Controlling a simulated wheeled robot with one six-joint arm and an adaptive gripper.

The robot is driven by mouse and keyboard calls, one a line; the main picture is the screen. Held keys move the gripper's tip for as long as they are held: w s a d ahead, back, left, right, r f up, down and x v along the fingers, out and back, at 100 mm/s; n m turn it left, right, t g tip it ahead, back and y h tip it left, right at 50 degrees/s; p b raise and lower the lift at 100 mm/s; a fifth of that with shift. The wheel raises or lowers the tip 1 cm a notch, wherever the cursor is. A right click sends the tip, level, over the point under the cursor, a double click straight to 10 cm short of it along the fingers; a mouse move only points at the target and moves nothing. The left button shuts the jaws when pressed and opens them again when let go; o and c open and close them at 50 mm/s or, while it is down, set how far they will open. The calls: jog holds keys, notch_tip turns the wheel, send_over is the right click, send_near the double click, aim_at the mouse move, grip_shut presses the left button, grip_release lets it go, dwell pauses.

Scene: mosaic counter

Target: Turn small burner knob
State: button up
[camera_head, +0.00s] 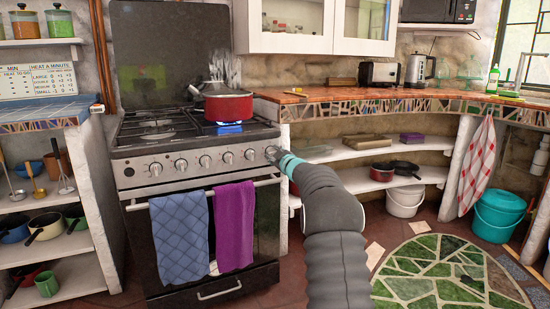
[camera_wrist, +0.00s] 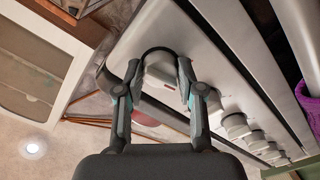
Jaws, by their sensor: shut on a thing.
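The stove (camera_head: 190,150) has a row of silver knobs along its front panel, such as this knob (camera_head: 205,161). My gripper (camera_head: 273,153) is at the right end of that row, in front of the panel. In the wrist view my gripper (camera_wrist: 159,72) has one finger on each side of the end knob (camera_wrist: 160,66) and is shut on it. The other knobs (camera_wrist: 236,126) run away to the lower right in that view. A blue flame (camera_head: 230,128) burns under a red pot (camera_head: 228,105) on the right side of the hob. No knob markings are readable.
A blue towel (camera_head: 180,235) and a purple towel (camera_head: 235,225) hang from the oven door rail (camera_head: 140,206). The mosaic counter (camera_head: 400,101) with a shelf below is to the right.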

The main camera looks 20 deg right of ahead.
jog(key=n, duration=0.1)
jog(key=n+b, duration=0.1)
jog(key=n, duration=0.1)
jog(key=shift+d+f+n, duration=0.1)
jog(key=shift+f+n, duration=0.15)
jog(key=shift+n, duration=0.05)
jog(key=shift+r+n+b, duration=0.1)
jog(key=shift+n+b, duration=0.85)
jog(key=shift+n, duration=0.85)
jog(key=o, duration=1.1)
jog(key=shift+o, duration=0.2)
jog(key=shift+r, duration=0.15)
